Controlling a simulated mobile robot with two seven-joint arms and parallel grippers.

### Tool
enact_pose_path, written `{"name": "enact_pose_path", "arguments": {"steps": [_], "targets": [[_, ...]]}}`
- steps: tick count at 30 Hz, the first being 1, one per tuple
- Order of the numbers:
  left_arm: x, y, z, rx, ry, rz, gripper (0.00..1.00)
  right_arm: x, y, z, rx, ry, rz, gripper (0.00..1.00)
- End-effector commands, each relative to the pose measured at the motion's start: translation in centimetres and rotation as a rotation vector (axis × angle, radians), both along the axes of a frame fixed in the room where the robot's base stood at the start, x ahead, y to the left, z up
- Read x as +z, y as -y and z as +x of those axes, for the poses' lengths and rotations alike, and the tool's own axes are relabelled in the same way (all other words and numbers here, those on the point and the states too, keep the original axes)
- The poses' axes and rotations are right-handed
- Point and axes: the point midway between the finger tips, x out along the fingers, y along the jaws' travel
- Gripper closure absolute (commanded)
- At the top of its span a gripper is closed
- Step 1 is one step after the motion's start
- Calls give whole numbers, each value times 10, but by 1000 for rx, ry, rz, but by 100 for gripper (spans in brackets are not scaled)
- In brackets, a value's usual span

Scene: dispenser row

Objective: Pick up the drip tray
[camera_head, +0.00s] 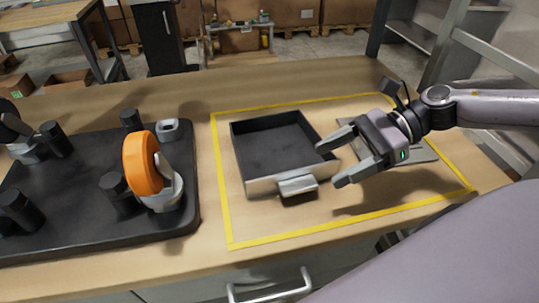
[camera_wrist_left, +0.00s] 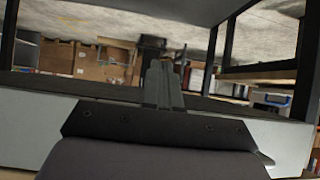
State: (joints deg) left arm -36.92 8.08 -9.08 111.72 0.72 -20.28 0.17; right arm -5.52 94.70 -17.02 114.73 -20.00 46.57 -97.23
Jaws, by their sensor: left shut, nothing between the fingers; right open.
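A black open rectangular tray (camera_head: 277,145) with a pale metal front and a protruding handle (camera_head: 298,186) sits on the wooden bench inside a yellow outline; I take it as the drip tray. It looks empty. My right gripper (camera_head: 333,164) is open at the tray's front right corner. One fingertip overlaps the tray's right wall in the picture, and the other is in front of the corner; I cannot tell whether either touches. In the left wrist view my left gripper (camera_wrist_left: 162,84) is shut and empty, away from the tray.
A flat grey plate (camera_head: 420,151) lies partly under my right gripper. A black base (camera_head: 70,190) with several dark cylinders and an orange wheel (camera_head: 142,163) stands on the left. A drawer handle (camera_head: 270,293) is below the front edge.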

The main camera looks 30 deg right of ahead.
Motion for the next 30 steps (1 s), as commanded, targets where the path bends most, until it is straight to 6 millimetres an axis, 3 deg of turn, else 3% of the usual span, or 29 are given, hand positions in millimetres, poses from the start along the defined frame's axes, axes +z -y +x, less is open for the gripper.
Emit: {"name": "enact_pose_path", "arguments": {"steps": [7,21,30], "targets": [[-15,0,0,-1,0,-1,100,-8,-12,3,6,5,-2,26],[-23,1,-2,-1,-4,-1,100,-13,-30,9,3,8,1,26],[-14,1,-3,-1,-6,-1,100,-23,-54,16,1,3,0,26]]}}
